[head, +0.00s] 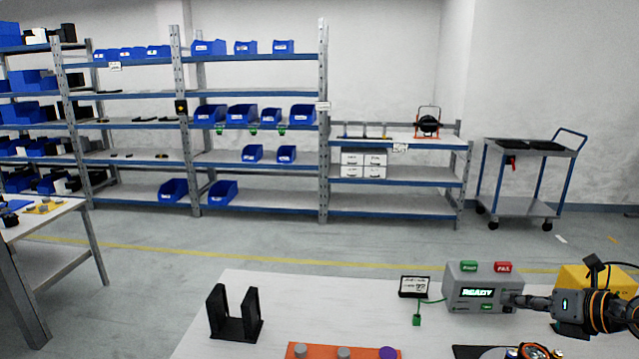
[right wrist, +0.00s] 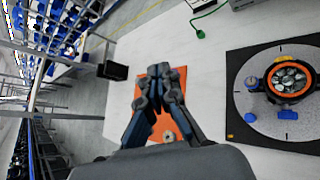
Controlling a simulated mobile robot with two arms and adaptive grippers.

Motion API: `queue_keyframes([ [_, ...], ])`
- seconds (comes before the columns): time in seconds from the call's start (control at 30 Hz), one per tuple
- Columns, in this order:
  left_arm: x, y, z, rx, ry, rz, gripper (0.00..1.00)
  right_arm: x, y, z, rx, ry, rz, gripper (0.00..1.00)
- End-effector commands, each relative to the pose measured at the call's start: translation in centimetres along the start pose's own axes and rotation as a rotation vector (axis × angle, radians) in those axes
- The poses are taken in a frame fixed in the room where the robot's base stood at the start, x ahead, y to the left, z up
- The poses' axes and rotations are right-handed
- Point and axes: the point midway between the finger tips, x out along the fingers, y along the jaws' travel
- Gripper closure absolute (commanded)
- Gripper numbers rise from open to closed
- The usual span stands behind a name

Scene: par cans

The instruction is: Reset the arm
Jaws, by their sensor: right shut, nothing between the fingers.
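My right gripper (head: 508,300) reaches in from the right in the head view, its fingertips overlapping the front of the grey test box (head: 468,280), whose screen reads READY. I cannot tell whether they touch. In the right wrist view the same gripper (right wrist: 160,78) is shut and empty, with the orange mat (right wrist: 180,75) behind its fingers. A par can with an orange ring (right wrist: 272,95) sits on a grey disc (right wrist: 245,112) on a black mat (right wrist: 238,140); its top edge shows at the bottom of the head view. My left gripper is not in view.
A black U-shaped stand (head: 235,328) is at the table's left. A small sign (head: 415,283) and green plug (head: 416,319) lie left of the test box. A yellow case (head: 590,277) stands behind my right arm. Shelves (head: 250,130) and a cart (head: 520,215) are across the floor.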

Motion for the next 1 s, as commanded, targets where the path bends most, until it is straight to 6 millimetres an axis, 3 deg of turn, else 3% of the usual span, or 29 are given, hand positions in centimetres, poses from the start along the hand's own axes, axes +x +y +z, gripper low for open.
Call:
queue_keyframes([
  [0.03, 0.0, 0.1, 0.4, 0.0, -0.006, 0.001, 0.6, 1.8, 2.8, -1.4, 0.07, -0.032, 0.102, 1.0],
  [0.13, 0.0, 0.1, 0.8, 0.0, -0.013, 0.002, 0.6, 4.0, 8.4, -2.9, 0.285, -0.151, 0.31, 1.0],
  [0.2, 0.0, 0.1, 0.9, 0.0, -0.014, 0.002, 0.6, 4.4, 11.0, -3.3, 0.476, -0.251, 0.42, 1.0],
  [0.3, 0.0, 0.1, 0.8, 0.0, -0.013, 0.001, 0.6, 4.2, 12.3, -3.9, 0.781, -0.395, 0.506, 1.0],
  [0.37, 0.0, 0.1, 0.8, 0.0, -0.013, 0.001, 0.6, 4.0, 11.7, -4.6, 0.978, -0.481, 0.515, 1.0],
  [0.47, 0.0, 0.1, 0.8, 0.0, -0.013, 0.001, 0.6, 3.6, 9.3, -7.3, 1.314, -0.61, 0.458, 1.0],
  [0.57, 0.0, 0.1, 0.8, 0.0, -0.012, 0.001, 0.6, 3.1, 6.2, -12.1, 1.649, -0.715, 0.316, 1.0],
  [0.7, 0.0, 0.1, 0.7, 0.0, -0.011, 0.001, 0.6, 1.9, 3.3, -21.7, 2.068, -0.796, -0.006, 1.0],
  [0.8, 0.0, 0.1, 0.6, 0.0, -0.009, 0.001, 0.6, 0.7, 3.0, -27.9, 2.264, -0.8, -0.233, 1.0],
  [1.0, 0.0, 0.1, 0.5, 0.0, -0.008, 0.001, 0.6, -2.0, 4.9, -36.6, 2.492, -0.747, -0.596, 1.0],
])
